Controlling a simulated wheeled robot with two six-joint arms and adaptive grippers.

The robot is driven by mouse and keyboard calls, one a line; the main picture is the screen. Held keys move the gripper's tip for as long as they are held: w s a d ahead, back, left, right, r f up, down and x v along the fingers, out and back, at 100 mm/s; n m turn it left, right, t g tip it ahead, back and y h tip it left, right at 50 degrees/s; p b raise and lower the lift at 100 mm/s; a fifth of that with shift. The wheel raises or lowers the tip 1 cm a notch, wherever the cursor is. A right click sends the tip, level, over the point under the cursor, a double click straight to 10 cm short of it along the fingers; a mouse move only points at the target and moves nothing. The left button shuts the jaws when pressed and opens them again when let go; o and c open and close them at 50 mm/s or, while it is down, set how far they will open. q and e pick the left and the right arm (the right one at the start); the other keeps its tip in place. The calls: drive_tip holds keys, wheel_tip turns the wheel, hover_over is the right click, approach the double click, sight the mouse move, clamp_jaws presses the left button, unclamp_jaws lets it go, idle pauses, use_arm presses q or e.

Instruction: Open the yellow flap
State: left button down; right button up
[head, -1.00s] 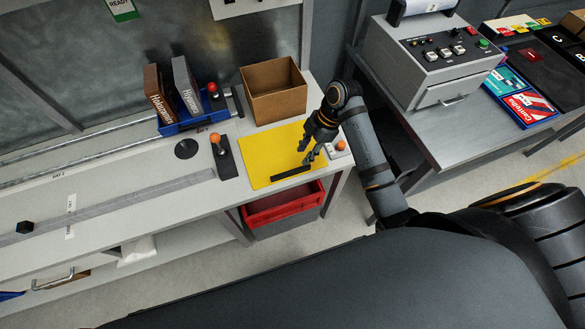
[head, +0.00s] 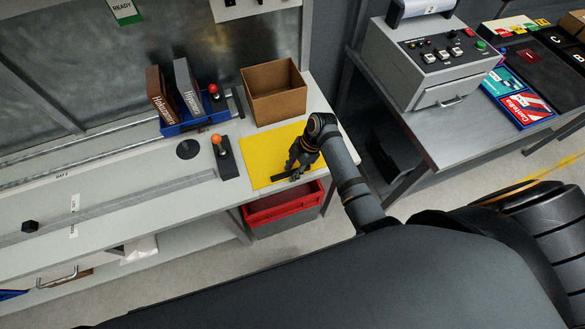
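The yellow flap (head: 262,158) lies flat in the worktop of the bench. A dark bar-like handle (head: 280,178) runs along its front edge. My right gripper (head: 293,173) points down at the middle of this handle, at the front of the flap. Its dark fingers overlap the bar, so I cannot tell whether they are open or shut, or whether they touch it. My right arm comes in from the right and covers the flap's right side. My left gripper is not in view.
An open cardboard box (head: 274,92) stands just behind the flap. An orange-knobbed lever (head: 221,152) stands left of it. A red bin (head: 283,204) sits beneath the flap. A blue holder (head: 196,122) with binders stands at the back left.

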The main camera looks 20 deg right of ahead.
drive_tip(key=shift+c, duration=0.4)
clamp_jaws()
drive_tip(key=shift+w, duration=0.1)
